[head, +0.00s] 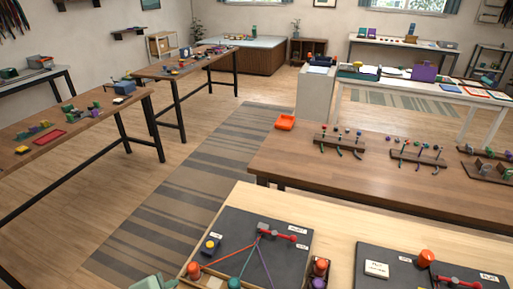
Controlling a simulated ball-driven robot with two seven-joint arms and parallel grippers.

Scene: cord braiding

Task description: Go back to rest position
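Neither of my grippers can be made out in the head view. A dark braiding board (226,222) lies on the pale wooden table at the bottom. A red clamp (283,235) sits on its upper part. Orange, green and purple cords fan down from beside the clamp. An orange-red knob (193,270), a teal knob (235,283) and a purple one are near their lower ends. A pale green shape (152,282) is cut off by the bottom edge; I cannot tell what it is.
A second dark board (367,252) with a white card and an orange-red piece lies to the right. Side tables stand at left. A striped rug covers open floor.

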